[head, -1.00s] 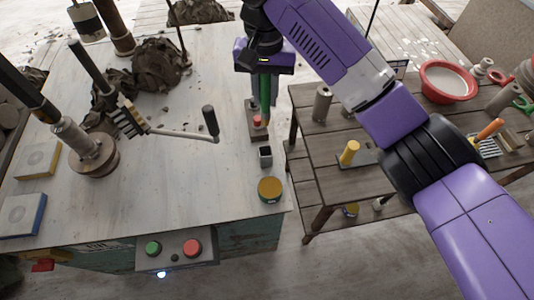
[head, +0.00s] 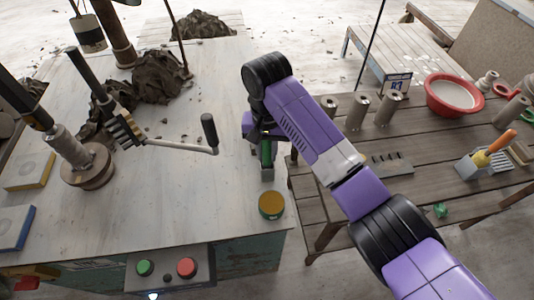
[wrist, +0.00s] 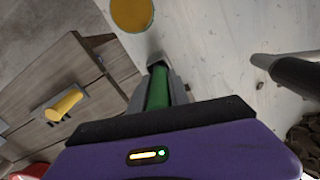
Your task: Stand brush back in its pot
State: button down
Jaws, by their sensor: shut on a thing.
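My gripper (head: 264,145) is shut on the green brush (head: 266,154), which is roughly upright at the right edge of the pale workbench. The green handle (wrist: 157,88) also shows between the grey fingers in the wrist view. A small grey pot (head: 267,174) is directly below the brush in the head view. I cannot tell whether the brush's lower end is inside the pot or just above it. The bristles are hidden.
A yellow-topped round tin (head: 271,204) stands just in front of the pot. A crank handle (head: 209,132) reaches in from the left. The slatted table (head: 330,185) is to the right, across a gap. The bench's front middle is clear.

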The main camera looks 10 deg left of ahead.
jog(key=shift+f, duration=0.7)
jog(key=shift+f, duration=0.1)
jog(key=c, duration=1.2)
grip_release()
jog(key=shift+c, duration=0.2)
notch_tip(320, 180, up, 12)
jog(key=shift+r+p, duration=0.15)
jog(key=shift+p, duration=0.75)
